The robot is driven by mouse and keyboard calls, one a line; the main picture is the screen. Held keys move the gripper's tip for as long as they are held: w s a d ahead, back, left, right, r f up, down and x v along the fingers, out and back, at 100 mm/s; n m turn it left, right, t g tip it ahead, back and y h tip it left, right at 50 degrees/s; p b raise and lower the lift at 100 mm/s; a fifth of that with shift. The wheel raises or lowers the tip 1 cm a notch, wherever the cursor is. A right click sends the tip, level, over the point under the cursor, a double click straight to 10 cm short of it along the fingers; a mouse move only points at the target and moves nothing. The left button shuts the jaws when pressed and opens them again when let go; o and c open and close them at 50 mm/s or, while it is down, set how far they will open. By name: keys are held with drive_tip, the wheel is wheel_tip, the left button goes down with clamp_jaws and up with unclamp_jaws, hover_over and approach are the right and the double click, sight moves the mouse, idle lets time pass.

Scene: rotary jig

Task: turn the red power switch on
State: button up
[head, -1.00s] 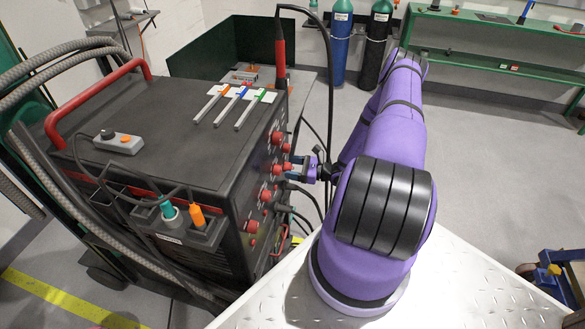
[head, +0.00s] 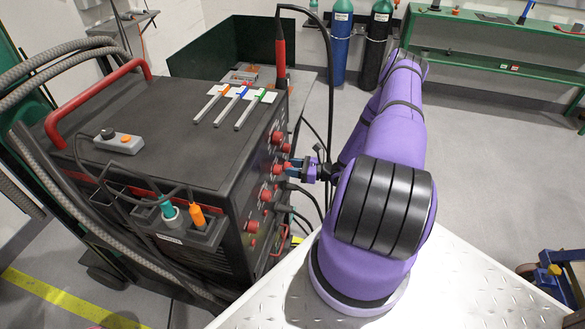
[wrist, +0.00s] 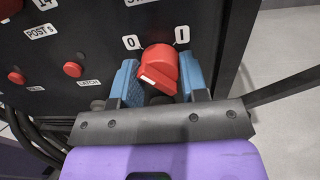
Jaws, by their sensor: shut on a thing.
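The red power switch (wrist: 158,64) is on the dark front panel of the machine, below the white "0" label (wrist: 131,42) and "1" label (wrist: 182,34). Its handle sits tilted, with a white mark on its face. My gripper (wrist: 161,82) has its blue fingers on either side of the handle, shut on it. In the head view my gripper (head: 298,169) is at the right edge of the machine's panel, and the switch cannot be clearly picked out there.
The panel carries other red knobs (wrist: 72,69) to the left of the switch. Black cables (head: 300,190) hang below my gripper. Open floor (head: 490,150) lies to the right.

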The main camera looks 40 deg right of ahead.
drive_tip(key=m, duration=0.8)
drive_tip(key=shift+d+t, duration=0.1)
drive_tip(key=shift+t, duration=0.2)
drive_tip(key=m, duration=0.5)
drive_tip(key=shift+f, duration=0.15)
drive_tip(key=shift+m+t+h, duration=0.3)
drive_tip(key=shift+m+h, duration=0.1)
drive_tip(key=shift+m, duration=1.6)
drive_tip(key=o, duration=0.9)
drive_tip(key=v, duration=1)
drive_tip(key=shift+s+d+f, duration=0.1)
drive_tip(key=shift+s+d, duration=0.2)
